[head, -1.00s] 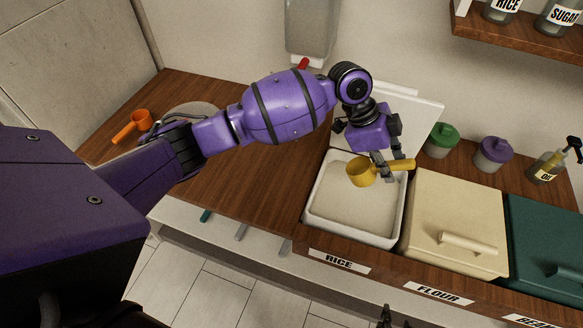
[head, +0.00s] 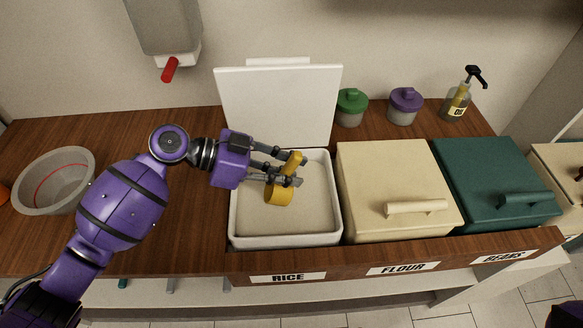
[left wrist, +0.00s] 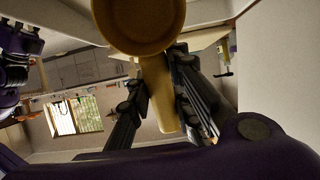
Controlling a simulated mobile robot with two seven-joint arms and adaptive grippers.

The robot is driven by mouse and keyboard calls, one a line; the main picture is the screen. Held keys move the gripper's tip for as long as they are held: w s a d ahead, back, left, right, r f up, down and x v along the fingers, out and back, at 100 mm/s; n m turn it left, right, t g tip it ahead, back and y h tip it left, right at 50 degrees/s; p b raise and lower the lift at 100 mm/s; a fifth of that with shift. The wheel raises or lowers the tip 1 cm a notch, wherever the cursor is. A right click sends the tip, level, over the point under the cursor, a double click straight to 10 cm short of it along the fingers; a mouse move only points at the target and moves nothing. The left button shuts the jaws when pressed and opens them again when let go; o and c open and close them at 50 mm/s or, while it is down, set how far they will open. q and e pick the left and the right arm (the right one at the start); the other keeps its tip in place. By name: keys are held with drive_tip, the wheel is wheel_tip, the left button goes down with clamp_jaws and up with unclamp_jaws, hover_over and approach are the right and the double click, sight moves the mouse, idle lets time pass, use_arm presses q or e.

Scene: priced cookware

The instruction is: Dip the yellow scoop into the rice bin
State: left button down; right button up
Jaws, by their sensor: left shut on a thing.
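The yellow scoop (head: 280,192) is held by its handle in my left gripper (head: 296,172), which is shut on it. The scoop's cup is over the inside of the white rice bin (head: 286,241). I cannot tell whether it touches the pale rice (head: 315,212). The bin's white lid (head: 282,100) stands open at its back. In the left wrist view the scoop's round cup (left wrist: 138,22) is at the top, and its handle runs down between the fingers (left wrist: 158,105). My right gripper is not in view.
The closed cream flour bin (head: 390,175) and teal beans bin (head: 490,170) stand to the right. Green (head: 352,105) and purple (head: 405,104) lidded jars and an oil bottle (head: 458,104) stand behind. A grey bowl (head: 40,195) sits at left. A dispenser (head: 165,25) hangs on the wall.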

sight(288, 188)
use_arm(q)
wheel_tip(288, 188, down, 2)
drive_tip(key=shift+f+b, duration=0.1)
drive_tip(key=shift+b, duration=0.25)
wheel_tip(288, 188, down, 4)
drive_tip(key=shift+r+b, duration=0.2)
drive_tip(key=shift+b, duration=0.6)
drive_tip(key=y+p, duration=0.1)
drive_tip(key=p, duration=0.1)
drive_tip(key=d+p, duration=0.1)
drive_tip(key=p, duration=0.1)
drive_tip(key=shift+w+d+r+y, duration=0.15)
drive_tip(key=shift+r+y, duration=0.05)
drive_tip(key=shift+y, duration=0.2)
drive_tip(key=shift+d+r+y+p, duration=0.5)
drive_tip(key=shift+r+y+p, duration=0.3)
drive_tip(key=shift+y+p, duration=0.85)
drive_tip(key=shift+d+r+y+p, duration=0.45)
drive_tip(key=shift+r+y+p, duration=0.5)
drive_tip(key=shift+y, duration=1.15)
drive_tip(key=shift+d+r+y+p, duration=0.5)
drive_tip(key=shift+r+y+p, duration=0.1)
drive_tip(key=shift+y+p, duration=1.1)
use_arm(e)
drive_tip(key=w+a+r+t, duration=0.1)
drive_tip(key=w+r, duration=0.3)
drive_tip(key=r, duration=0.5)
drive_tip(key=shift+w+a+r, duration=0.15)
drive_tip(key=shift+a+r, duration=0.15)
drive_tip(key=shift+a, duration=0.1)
